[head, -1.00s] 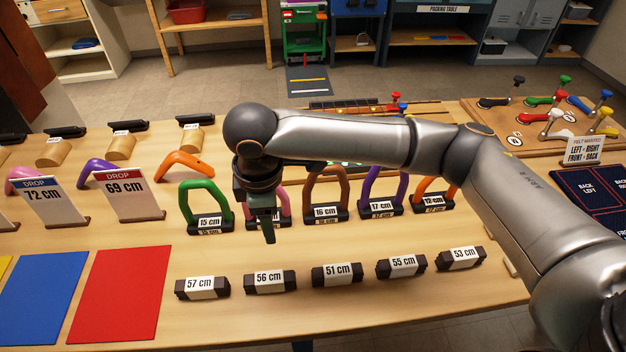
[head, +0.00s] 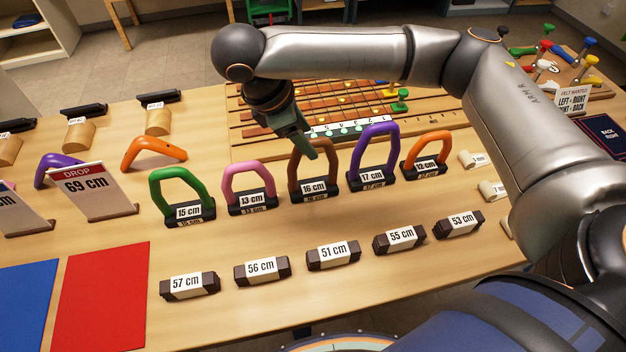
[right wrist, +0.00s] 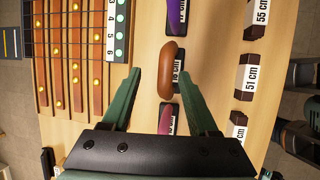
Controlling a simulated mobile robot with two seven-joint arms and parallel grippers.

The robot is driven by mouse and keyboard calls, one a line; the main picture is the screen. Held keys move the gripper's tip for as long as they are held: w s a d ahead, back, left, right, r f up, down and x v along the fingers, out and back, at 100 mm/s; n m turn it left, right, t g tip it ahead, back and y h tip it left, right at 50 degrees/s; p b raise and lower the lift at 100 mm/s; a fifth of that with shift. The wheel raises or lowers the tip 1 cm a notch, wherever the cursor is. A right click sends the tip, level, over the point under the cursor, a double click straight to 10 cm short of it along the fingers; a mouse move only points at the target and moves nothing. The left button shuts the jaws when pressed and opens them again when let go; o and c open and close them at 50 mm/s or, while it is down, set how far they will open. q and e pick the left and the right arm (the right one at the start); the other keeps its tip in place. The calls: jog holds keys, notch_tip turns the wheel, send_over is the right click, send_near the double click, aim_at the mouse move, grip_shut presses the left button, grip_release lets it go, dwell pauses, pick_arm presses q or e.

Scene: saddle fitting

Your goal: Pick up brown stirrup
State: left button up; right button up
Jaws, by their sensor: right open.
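The brown stirrup (head: 295,172) stands upright in a black base labelled 16 cm, in the middle of the row of stirrups in the head view. In the right wrist view the brown stirrup (right wrist: 166,68) shows from above, ahead of and between the finger tips. My right gripper (head: 310,153) is above and just behind the top of the brown stirrup in the head view, its fingers pointing down. In the right wrist view my right gripper (right wrist: 155,72) is open, with nothing held. I cannot tell if a finger touches the stirrup. My left gripper is not in view.
A pink stirrup (head: 229,184) and a purple stirrup (head: 363,150) stand close on either side. A green stirrup (head: 154,192) and an orange stirrup (head: 406,158) stand further out. Labelled dark blocks (head: 333,253) lie in front. A slatted board (head: 245,135) lies behind.

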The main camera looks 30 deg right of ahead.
jog(key=x, duration=0.5)
jog(key=shift+s+a+f, duration=0.2)
jog(key=shift+s, duration=0.05)
jog(key=shift+c, duration=0.4)
grip_shut()
dwell(0.7)
